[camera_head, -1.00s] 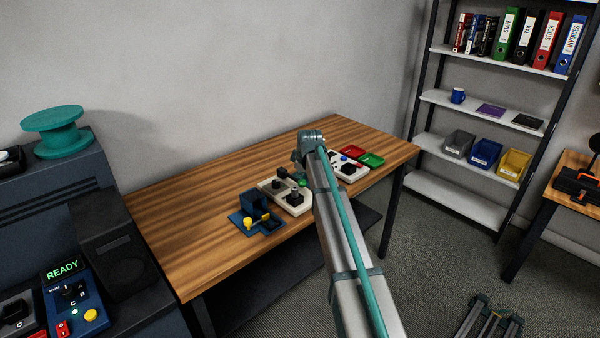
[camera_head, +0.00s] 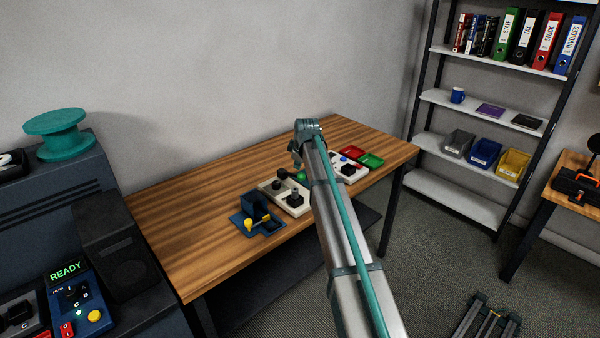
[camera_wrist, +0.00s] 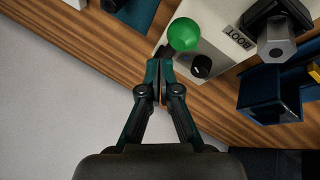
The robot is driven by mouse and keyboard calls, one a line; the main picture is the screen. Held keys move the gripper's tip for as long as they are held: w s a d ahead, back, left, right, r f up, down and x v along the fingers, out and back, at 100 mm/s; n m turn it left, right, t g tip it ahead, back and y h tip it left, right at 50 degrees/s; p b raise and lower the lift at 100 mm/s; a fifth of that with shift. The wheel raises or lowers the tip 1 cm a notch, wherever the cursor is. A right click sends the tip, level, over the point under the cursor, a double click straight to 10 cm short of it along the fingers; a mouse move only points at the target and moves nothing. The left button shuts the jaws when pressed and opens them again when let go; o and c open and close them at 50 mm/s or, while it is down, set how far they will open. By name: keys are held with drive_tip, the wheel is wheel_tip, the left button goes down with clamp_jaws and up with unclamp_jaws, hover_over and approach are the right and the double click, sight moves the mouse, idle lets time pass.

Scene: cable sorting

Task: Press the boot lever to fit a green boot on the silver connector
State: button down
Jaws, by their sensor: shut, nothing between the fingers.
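The lever's green ball knob (camera_wrist: 184,33) stands on the white boot station (camera_wrist: 215,68), which has a "BOOT" label, in the wrist view. The knob also shows beside my arm in the head view (camera_head: 301,176). My gripper (camera_wrist: 158,72) is shut and empty, its fingertips a little apart from the knob in the picture; their height relative to it is unclear. A grey hexagonal piece (camera_wrist: 276,49) sits in a black holder on the station; I cannot tell for sure whether it is the silver connector. In the head view my arm hides part of the station.
A blue fixture (camera_wrist: 262,97) with a yellow-knobbed lever stands beside the station. The table's left part is clear; the wall is behind.

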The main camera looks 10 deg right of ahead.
sight(295, 175)
drive_tip(key=shift+r, duration=0.15)
drive_tip(key=r, duration=0.1)
drive_tip(key=w+r+p, duration=0.1)
drive_tip(key=r, duration=0.1)
drive_tip(key=r+p, duration=0.1)
drive_tip(key=shift+w+a+r, duration=0.15)
drive_tip(key=shift+a+r, duration=0.15)
drive_tip(key=shift+a, duration=0.1)
idle(0.7)
